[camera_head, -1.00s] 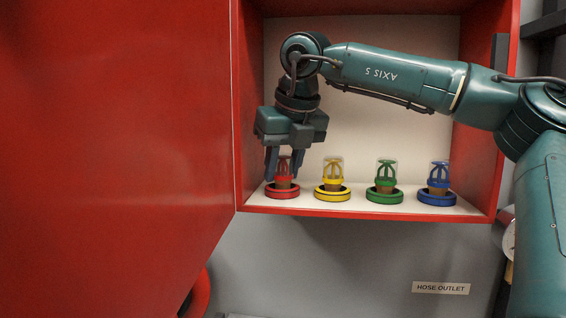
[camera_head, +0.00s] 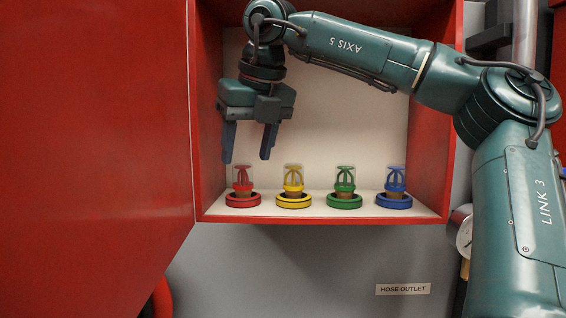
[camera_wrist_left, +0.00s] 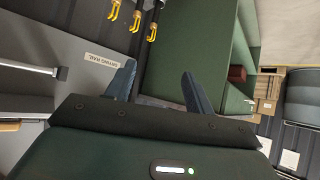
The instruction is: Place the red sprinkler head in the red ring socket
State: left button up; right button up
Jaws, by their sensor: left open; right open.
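The red sprinkler head (camera_head: 242,180) stands upright in the red ring socket (camera_head: 243,202), at the left end of a row in the red cabinet. My right gripper (camera_head: 246,160) is open and empty, fingers pointing down, just above the red head and apart from it. My left gripper (camera_wrist_left: 158,85) shows only in the left wrist view; it is open with nothing between its fingers.
Yellow (camera_head: 293,180), green (camera_head: 345,180) and blue (camera_head: 396,180) sprinkler heads stand in matching rings to the right. The red cabinet (camera_head: 202,130) has side walls and a front lip. Its open red door (camera_head: 90,120) fills the left. A gauge (camera_head: 464,238) is at lower right.

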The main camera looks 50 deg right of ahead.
jog(key=s+a+b, duration=0.3)
jog(key=s, duration=0.8)
jog(key=shift+s+f, duration=0.15)
jog(key=shift+f, duration=0.1)
